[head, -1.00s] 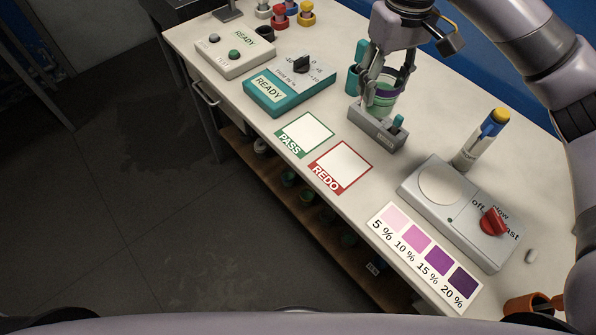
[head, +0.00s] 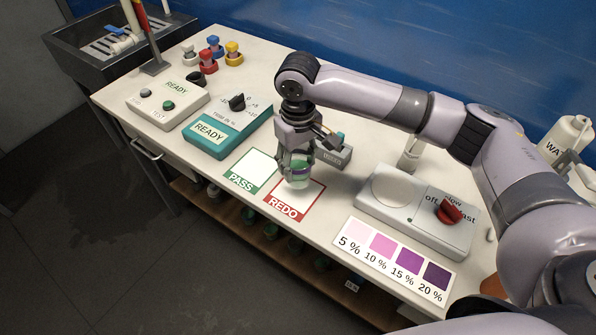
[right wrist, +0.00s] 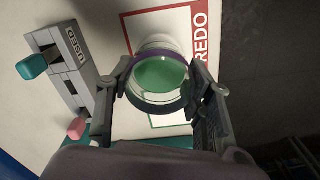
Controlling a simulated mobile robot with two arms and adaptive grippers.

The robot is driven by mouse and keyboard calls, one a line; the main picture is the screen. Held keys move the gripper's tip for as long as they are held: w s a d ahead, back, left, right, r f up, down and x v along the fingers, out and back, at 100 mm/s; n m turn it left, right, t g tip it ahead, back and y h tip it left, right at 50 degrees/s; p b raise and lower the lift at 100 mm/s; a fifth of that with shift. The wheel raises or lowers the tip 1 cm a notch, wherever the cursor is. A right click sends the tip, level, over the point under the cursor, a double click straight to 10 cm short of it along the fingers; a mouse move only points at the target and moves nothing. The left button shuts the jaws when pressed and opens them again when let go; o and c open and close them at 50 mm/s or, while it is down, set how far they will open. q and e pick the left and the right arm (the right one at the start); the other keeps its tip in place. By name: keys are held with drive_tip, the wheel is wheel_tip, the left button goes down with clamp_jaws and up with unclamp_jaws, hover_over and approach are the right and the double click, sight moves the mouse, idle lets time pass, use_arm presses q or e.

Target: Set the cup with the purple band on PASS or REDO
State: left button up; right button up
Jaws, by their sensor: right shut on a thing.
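The cup with the purple band (head: 299,176) holds green liquid. My right gripper (head: 297,170) is shut on it, with one finger on each side. In the right wrist view the cup (right wrist: 160,75) is upright between the fingers, over the red-framed REDO card (right wrist: 201,45). In the head view it is over the upper left part of the REDO card (head: 300,206); I cannot tell whether its base touches. The green-framed PASS card (head: 250,170) lies just left of it, empty where visible. My left gripper is not in view.
A grey USED holder (right wrist: 78,55) stands close beside the cup. A stirrer with a red knob (head: 449,211) and a purple colour chart (head: 395,260) lie to the right. A teal READY box (head: 215,142) stands left. The table's front edge runs close below the cards.

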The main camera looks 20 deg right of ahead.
sight(298, 174)
wheel_tip(298, 174, down, 4)
drive_tip(key=shift+f, duration=0.1)
drive_tip(key=shift+f, duration=0.1)
drive_tip(key=o, duration=1.4)
wheel_tip(298, 174, up, 12)
drive_tip(key=b, duration=0.1)
